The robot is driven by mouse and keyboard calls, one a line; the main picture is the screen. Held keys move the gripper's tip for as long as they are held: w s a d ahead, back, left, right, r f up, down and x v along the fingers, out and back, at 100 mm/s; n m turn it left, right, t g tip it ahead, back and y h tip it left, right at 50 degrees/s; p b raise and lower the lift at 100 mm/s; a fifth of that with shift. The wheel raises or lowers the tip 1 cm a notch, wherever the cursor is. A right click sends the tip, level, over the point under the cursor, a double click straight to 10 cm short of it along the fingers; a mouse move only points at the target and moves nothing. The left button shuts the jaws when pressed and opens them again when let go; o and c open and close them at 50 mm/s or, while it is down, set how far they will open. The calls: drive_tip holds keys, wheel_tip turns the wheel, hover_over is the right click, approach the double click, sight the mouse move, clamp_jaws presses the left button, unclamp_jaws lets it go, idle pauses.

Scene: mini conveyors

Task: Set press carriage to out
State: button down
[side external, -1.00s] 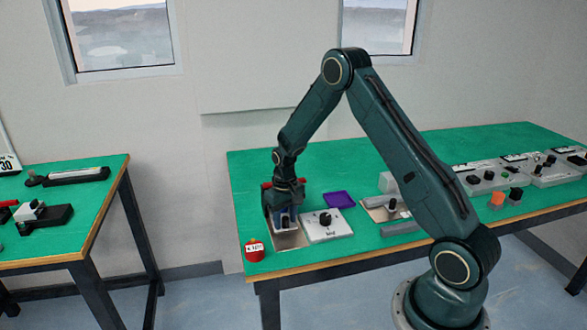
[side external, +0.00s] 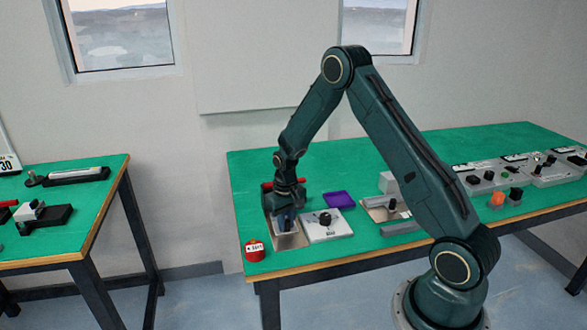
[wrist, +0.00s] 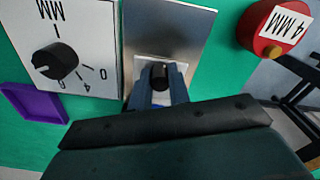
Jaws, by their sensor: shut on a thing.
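The press carriage (side external: 285,224) is a small light block with a dark upright knob (wrist: 159,75), on a grey metal plate (side external: 291,242) at the left end of the green bench. The plate also shows in the wrist view (wrist: 168,34). My gripper (wrist: 160,92) points down at the carriage and its blue-grey fingers are shut on the knob. In the side view my gripper (side external: 285,214) covers part of the carriage. The rest of the carriage is hidden behind the fingers and gripper body in the wrist view.
A white dial panel (side external: 328,232) with a black knob is beside the plate. A purple tray (side external: 339,199) lies behind it. A red cylinder labelled 4 MM (wrist: 271,28) stands at the plate's other side, near the bench edge. More control boxes (side external: 482,177) stand far right.

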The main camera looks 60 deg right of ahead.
drive_tip(key=s+a, duration=0.5)
drive_tip(key=shift+s+a, duration=0.2)
drive_tip(key=c, duration=1.5)
unclamp_jaws()
drive_tip(key=shift+s+a, duration=0.1)
drive_tip(key=shift+o, duration=0.9)
drive_tip(key=shift+w+r, duration=0.2)
drive_tip(key=shift+r, duration=0.55)
wheel_tip(320, 180, up, 12)
drive_tip(key=shift+r, duration=0.15)
